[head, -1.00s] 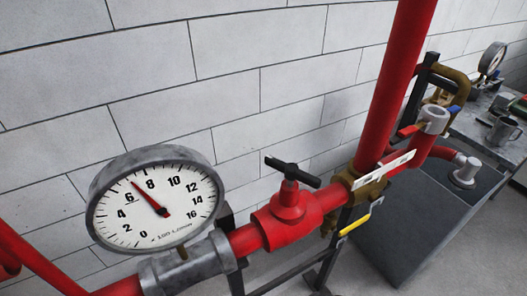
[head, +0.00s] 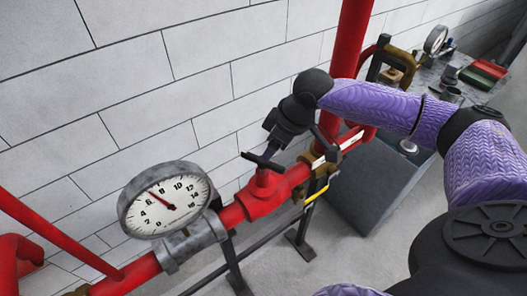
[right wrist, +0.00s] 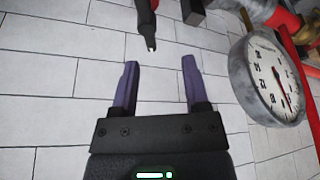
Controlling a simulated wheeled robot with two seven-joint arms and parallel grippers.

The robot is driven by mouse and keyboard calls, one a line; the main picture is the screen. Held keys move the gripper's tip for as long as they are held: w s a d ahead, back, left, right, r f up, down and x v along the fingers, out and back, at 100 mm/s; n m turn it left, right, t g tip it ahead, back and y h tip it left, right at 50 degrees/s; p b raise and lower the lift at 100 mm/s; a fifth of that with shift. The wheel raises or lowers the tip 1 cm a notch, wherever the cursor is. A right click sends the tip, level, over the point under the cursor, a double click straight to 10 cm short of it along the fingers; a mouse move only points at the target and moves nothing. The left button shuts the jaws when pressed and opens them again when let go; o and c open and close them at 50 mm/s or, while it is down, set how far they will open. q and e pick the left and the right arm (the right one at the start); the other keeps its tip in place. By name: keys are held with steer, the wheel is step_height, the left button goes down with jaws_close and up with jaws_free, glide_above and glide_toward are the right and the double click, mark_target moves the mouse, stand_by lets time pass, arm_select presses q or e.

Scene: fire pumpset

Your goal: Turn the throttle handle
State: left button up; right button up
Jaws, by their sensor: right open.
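The throttle handle (head: 263,161) is a black crossbar on top of a red valve body (head: 262,190) in the red pipe, in the middle of the head view. My right gripper (head: 272,147) comes down from the upper right, close behind the handle. In the right wrist view its two purple fingers (right wrist: 160,63) are open with nothing between them. A dark bar with a notched end, seemingly the handle (right wrist: 147,28), lies just beyond the fingertips, apart from them. My left gripper is not in view.
A round pressure gauge (head: 164,200) stands left of the valve and shows at the right in the right wrist view (right wrist: 270,77). A vertical red pipe (head: 352,40) rises behind my right arm. A yellow lever (head: 316,196) is below the pipe. White block wall (head: 130,90) lies behind.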

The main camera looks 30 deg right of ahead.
mark_target(262, 166)
steer(key=shift+w+d+r+m, duration=0.2)
steer(key=shift+d+r+m, duration=0.1)
steer(key=shift+d+r, duration=0.4)
steer(key=x, duration=1)
steer(key=shift+d, duration=0.15)
steer(key=shift+c, duration=0.3)
jaws_close()
